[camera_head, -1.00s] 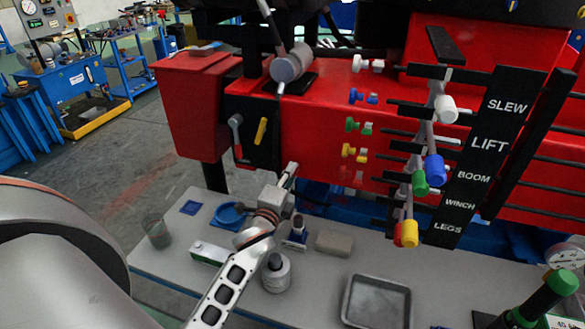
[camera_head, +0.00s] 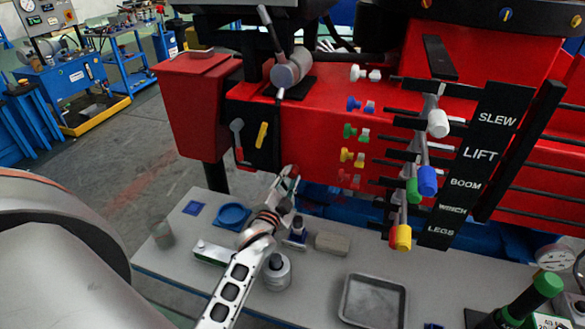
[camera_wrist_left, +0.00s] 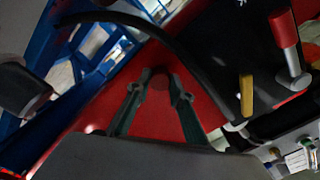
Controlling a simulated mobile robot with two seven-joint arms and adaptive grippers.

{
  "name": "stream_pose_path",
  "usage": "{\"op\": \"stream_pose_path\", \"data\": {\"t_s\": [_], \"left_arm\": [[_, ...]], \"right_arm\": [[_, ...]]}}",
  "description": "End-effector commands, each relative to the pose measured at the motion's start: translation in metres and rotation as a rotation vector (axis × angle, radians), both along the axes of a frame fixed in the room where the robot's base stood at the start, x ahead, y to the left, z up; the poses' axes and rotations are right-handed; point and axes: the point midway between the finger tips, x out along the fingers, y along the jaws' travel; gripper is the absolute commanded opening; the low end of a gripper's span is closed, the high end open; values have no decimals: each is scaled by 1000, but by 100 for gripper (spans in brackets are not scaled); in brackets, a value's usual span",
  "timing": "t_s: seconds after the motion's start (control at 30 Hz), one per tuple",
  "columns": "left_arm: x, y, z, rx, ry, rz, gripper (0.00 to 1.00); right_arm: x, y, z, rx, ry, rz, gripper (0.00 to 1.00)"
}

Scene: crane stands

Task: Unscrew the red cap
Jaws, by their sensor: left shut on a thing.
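My left gripper (camera_head: 292,173) is raised above the back of the grey table, in front of the red crane body. It is shut, with a small red piece, apparently the red cap (camera_head: 294,170), at its fingertips. In the left wrist view the two fingers (camera_wrist_left: 158,88) stand on either side of a dark reddish round thing (camera_wrist_left: 160,82). Its colour blends with the red surface behind it, and I cannot tell whether it is attached to anything. My right gripper is not in view.
The grey table (camera_head: 325,270) holds a blue dish (camera_head: 233,215), a bottle (camera_head: 277,272), a tan block (camera_head: 332,243) and a metal tray (camera_head: 374,300). Crane levers with coloured knobs (camera_head: 427,181) stand at right. A yellow handle (camera_head: 261,135) hangs left of my gripper.

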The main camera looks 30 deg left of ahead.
Motion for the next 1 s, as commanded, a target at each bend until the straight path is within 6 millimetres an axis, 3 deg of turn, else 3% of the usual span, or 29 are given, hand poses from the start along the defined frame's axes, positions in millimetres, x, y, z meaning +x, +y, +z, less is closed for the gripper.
{"op": "stream_pose_path", "data": {"t_s": [0.03, 0.17, 0.5, 0.8, 1.0], "left_arm": [[-1, -1, 2, -65, -8, 0, 0], [-1, 0, 0, -177, -36, 0, 0], [-1, 0, -2, -212, -46, 0, 0], [-1, -1, -2, -615, -143, 1, 0], [-1, -1, -2, -636, -147, 0, 0]], "right_arm": [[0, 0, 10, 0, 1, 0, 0], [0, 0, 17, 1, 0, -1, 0], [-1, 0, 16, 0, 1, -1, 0], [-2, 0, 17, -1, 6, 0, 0], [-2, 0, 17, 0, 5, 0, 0]]}}
